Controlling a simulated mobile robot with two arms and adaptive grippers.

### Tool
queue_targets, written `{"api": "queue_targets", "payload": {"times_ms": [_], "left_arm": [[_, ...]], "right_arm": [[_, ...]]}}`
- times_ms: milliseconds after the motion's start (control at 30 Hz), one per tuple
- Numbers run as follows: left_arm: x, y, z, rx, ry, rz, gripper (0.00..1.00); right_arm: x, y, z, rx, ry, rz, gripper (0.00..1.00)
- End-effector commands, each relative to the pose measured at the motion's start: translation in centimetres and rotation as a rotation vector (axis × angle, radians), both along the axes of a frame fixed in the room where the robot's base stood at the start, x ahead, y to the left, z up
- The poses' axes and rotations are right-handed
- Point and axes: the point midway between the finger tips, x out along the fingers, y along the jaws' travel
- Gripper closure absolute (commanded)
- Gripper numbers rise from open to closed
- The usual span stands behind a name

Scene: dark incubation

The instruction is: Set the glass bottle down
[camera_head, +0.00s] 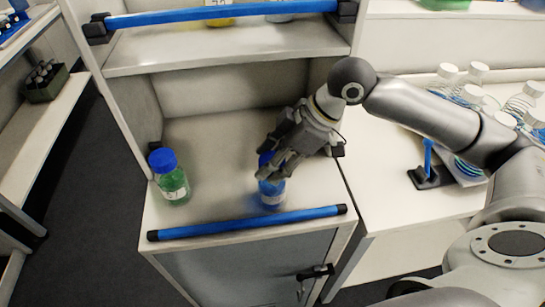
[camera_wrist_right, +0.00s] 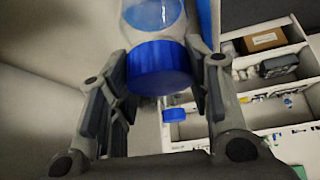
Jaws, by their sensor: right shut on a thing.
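A glass bottle with blue contents (camera_head: 271,193) is upright over the front of the white cabinet shelf (camera_head: 220,205), just behind the blue rail. My right gripper (camera_head: 272,172) is shut on it near the top and partly hides its cap. In the right wrist view, the blue cap (camera_wrist_right: 160,68) and part of the clear bottle (camera_wrist_right: 152,14) show between the two fingers of my right gripper (camera_wrist_right: 160,85). I cannot tell whether the bottle's base touches the shelf. My left gripper is not in view.
A green bottle with a blue cap (camera_head: 172,182) stands to the left on the same shelf. A blue rail (camera_head: 248,222) runs along the front edge. An upper shelf (camera_head: 225,53) is above. White-capped bottles (camera_head: 475,85) stand on the right bench. The shelf between the two bottles is clear.

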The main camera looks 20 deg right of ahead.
Motion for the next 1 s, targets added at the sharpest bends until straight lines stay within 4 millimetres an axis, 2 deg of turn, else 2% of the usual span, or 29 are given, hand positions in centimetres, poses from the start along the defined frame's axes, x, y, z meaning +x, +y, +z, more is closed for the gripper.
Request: {"api": "queue_targets", "payload": {"times_ms": [267,300,467,800,1000], "left_arm": [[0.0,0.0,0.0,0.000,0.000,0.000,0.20],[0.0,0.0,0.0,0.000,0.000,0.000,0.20],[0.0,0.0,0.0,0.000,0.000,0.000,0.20],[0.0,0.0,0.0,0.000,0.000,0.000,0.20],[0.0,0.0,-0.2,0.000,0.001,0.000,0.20]], "right_arm": [[0.0,0.0,-0.1,0.001,-0.003,0.000,1.00],[0.0,0.0,-0.3,0.000,-0.001,-0.001,0.53],[0.0,0.0,-0.2,0.000,-0.001,-0.001,0.33],[0.0,0.0,-0.1,-0.001,-0.002,-0.001,0.33],[-0.4,-1.1,1.9,-0.003,-0.005,-0.004,0.33]]}}
